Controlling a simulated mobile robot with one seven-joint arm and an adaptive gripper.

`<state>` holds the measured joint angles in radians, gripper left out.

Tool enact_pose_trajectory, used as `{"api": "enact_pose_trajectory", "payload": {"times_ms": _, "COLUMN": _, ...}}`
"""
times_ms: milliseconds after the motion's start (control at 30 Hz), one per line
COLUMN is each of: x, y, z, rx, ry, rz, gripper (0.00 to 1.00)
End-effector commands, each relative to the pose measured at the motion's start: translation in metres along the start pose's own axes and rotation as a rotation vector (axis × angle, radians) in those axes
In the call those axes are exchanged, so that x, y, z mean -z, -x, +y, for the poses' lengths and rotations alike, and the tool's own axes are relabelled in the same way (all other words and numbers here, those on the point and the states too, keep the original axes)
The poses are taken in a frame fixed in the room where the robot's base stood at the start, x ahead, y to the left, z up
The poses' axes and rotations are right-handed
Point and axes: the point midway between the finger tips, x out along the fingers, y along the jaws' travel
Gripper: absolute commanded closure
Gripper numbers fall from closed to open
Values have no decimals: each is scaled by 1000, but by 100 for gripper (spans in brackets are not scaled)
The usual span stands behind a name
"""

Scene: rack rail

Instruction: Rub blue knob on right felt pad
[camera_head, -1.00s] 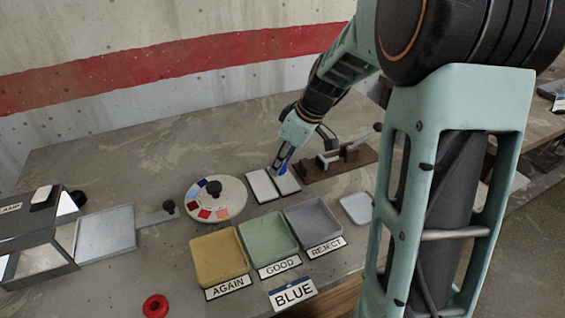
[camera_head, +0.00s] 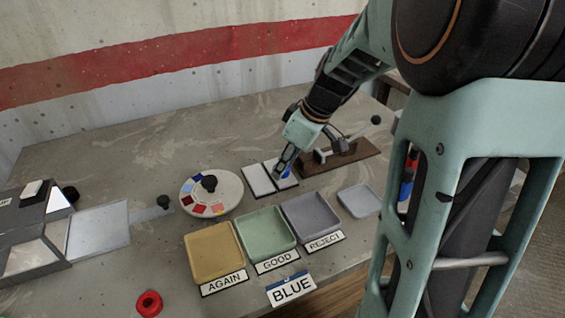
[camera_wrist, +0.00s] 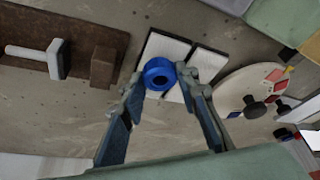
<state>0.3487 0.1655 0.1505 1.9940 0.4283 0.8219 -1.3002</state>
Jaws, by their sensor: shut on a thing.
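My gripper (camera_head: 283,171) is shut on the blue knob (camera_wrist: 158,74), a round ring-like piece held between the two fingertips in the wrist view. In the head view the knob (camera_head: 287,173) shows as a small blue patch at the fingertips, over the right felt pad (camera_head: 291,182). In the wrist view this pad (camera_wrist: 165,48) is the left of the two white pads, behind the knob. A small bluish mark shows on it below the knob. Whether the knob touches the pad is unclear. The left felt pad (camera_head: 258,180) is beside it, clear of the gripper.
A wooden-based clamp (camera_head: 340,157) stands close right of the pads, a round colour-chip disc (camera_head: 226,188) with a black knob to the left. Yellow (camera_head: 213,252), green (camera_head: 265,235) and grey (camera_head: 312,216) trays lie in front. A red ring (camera_head: 149,303) lies at front left.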

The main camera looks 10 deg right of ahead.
Motion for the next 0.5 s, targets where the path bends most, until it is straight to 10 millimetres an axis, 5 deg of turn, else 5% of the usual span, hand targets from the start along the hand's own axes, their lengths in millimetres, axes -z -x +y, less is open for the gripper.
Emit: {"api": "enact_pose_trajectory", "payload": {"times_ms": 500, "x": -14, "y": 4, "z": -11, "rx": 2, "ry": -1, "rz": -3, "gripper": 100}}
